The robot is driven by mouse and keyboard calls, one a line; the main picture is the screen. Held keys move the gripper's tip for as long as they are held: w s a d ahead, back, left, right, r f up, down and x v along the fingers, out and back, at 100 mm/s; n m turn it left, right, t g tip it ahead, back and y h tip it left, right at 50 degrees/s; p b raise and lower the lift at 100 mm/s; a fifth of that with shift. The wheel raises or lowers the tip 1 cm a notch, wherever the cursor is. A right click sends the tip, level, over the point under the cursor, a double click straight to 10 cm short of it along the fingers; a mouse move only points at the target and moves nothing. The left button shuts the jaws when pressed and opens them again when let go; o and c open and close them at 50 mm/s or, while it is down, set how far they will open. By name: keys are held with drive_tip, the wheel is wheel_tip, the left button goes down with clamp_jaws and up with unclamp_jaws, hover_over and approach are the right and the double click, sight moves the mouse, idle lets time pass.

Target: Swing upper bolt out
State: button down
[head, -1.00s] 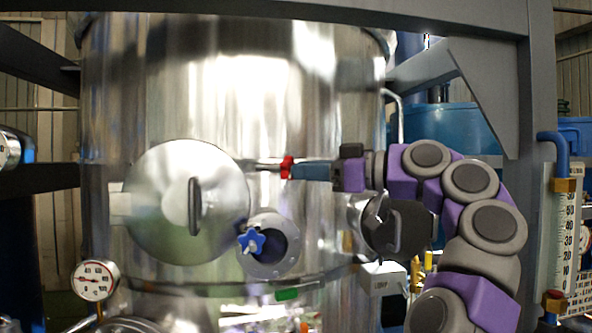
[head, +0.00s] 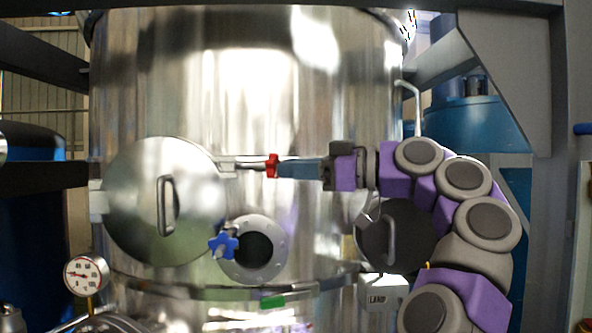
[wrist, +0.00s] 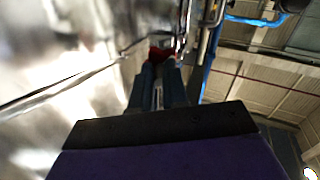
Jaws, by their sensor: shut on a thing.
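The upper bolt with a red knob (head: 272,166) points right from the upper right edge of the round steel hatch (head: 162,200) on the tank. My gripper (head: 282,168) reaches in from the right and is shut on the red knob. In the wrist view, the red knob (wrist: 160,53) sits between the tips of my blue fingers (wrist: 158,68). A blue star-shaped knob (head: 223,245) sits below, at the hatch's lower right, beside an open round port.
The flanged round port (head: 254,250) is below my gripper. A second dark hatch with a handle (head: 391,240) is behind and below my arm. A pressure gauge (head: 87,273) is at lower left. Grey frame beams (head: 560,80) stand at the right and overhead.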

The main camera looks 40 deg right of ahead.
drive_tip(key=shift+s+r, duration=0.1)
drive_tip(key=c, duration=1.1)
unclamp_jaws()
drive_tip(key=shift+d, duration=0.1)
drive_tip(key=shift+c, duration=0.2)
drive_tip(key=s+a+r+b, duration=0.1)
drive_tip(key=s+a+r, duration=0.1)
drive_tip(key=s+a, duration=0.2)
drive_tip(key=s+a+r+b, duration=0.1)
drive_tip(key=s+a, duration=0.3)
drive_tip(key=s, duration=0.5)
drive_tip(key=shift+s+r, duration=0.3)
drive_tip(key=shift+r, duration=0.55)
